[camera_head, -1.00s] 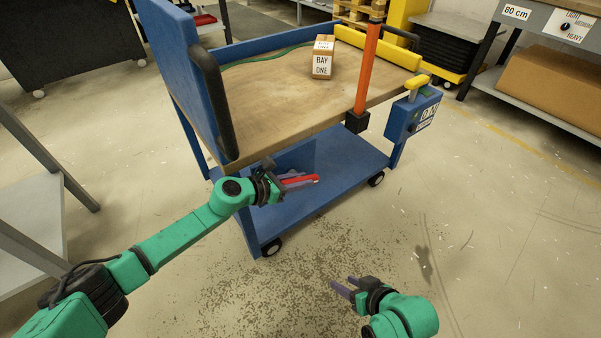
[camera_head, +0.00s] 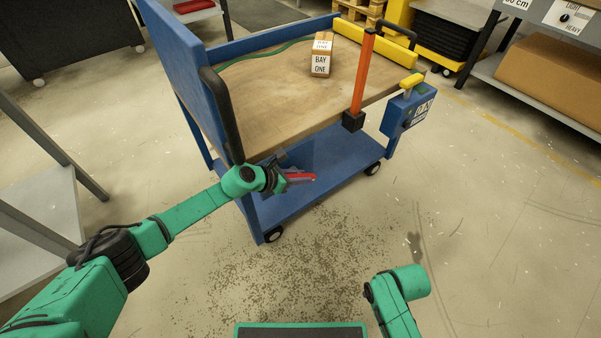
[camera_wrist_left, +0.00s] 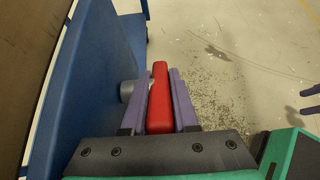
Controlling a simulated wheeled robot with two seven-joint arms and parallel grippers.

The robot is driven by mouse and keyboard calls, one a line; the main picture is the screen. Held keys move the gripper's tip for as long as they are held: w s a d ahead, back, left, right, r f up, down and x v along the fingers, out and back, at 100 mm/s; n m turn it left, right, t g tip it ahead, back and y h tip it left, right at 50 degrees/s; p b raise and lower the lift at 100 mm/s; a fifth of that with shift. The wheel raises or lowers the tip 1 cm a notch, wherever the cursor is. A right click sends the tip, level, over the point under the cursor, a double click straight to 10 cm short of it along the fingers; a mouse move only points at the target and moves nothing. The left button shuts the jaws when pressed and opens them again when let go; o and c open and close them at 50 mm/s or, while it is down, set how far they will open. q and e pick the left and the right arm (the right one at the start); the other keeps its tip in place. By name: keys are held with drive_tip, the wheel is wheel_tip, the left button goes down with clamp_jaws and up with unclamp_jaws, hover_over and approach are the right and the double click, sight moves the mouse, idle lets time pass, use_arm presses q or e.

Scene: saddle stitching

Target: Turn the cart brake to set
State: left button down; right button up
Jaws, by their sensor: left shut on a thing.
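The cart (camera_head: 325,166) is blue with a wooden deck. A red bar (camera_head: 301,177), apparently its brake lever, shows low at the near side below the deck. In the left wrist view the red lever (camera_wrist_left: 159,100) lies between my purple fingers, beside a grey round hub (camera_wrist_left: 127,91) on the blue panel. My left gripper (camera_head: 299,180) is shut on the lever. No brake marking is readable. My right gripper's fingers are out of the head view; in the left wrist view the right gripper (camera_wrist_left: 310,101) shows two fingers apart, with nothing between them.
A box marked BAY ONE (camera_head: 320,60) sits on the deck. An orange post (camera_head: 361,75) and a blue control box (camera_head: 406,112) with a yellow handle (camera_head: 412,81) stand at the cart's right end. Grey shelving (camera_head: 40,205) is at left. The floor at right is clear.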

drive_tip(key=shift+f, duration=0.4)
use_arm(q)
drive_tip(key=c, duration=0.7)
unclamp_jaws()
drive_tip(key=shift+a+r, duration=0.1)
drive_tip(key=p+v, duration=0.5)
drive_tip(key=v, duration=0.2)
drive_tip(key=shift+s, duration=0.15)
use_arm(e)
drive_tip(key=s+d+f, duration=0.2)
drive_tip(key=s+f, duration=0.4)
drive_tip(key=f, duration=0.2)
drive_tip(key=shift+s+d+f, duration=0.25)
drive_tip(key=shift+d, duration=0.1)
